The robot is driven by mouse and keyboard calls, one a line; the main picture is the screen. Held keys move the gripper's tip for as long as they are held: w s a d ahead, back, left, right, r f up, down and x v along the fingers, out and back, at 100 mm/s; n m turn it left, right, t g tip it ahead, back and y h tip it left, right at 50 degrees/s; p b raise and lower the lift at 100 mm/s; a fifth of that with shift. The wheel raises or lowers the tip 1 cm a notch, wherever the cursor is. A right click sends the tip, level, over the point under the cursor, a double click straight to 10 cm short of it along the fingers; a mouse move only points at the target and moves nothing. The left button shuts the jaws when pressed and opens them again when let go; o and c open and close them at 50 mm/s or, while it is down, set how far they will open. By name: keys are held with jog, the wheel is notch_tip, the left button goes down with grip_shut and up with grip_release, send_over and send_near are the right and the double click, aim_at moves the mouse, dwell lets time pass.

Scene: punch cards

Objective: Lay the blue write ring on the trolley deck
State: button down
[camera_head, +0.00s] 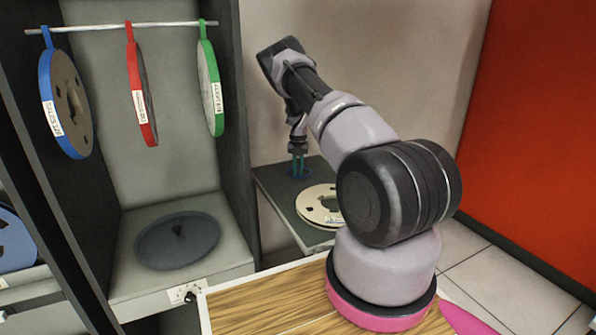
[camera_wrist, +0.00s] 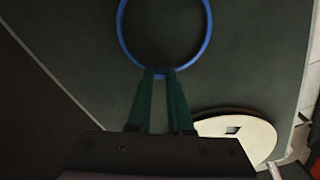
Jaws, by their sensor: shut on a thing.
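The blue write ring (camera_wrist: 119,30) is a thin open hoop, clear in the wrist view. My gripper (camera_wrist: 160,74) is shut on its near rim with two green fingers. The ring's far edge is cut off in the wrist view.
A cream tape reel (camera_head: 315,203) lies on the deck, close to my gripper; it also shows in the wrist view (camera_wrist: 250,128). A cabinet at left has blue (camera_head: 63,104), red (camera_head: 137,85) and green (camera_head: 209,88) rimmed reels hanging from a rail. A dark disc (camera_head: 178,241) lies below.

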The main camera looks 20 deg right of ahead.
jog(key=shift+f, duration=0.25)
jog(key=c, duration=0.8)
grip_release()
jog(key=shift+c, duration=0.8)
jog(key=shift+r, duration=3.45)
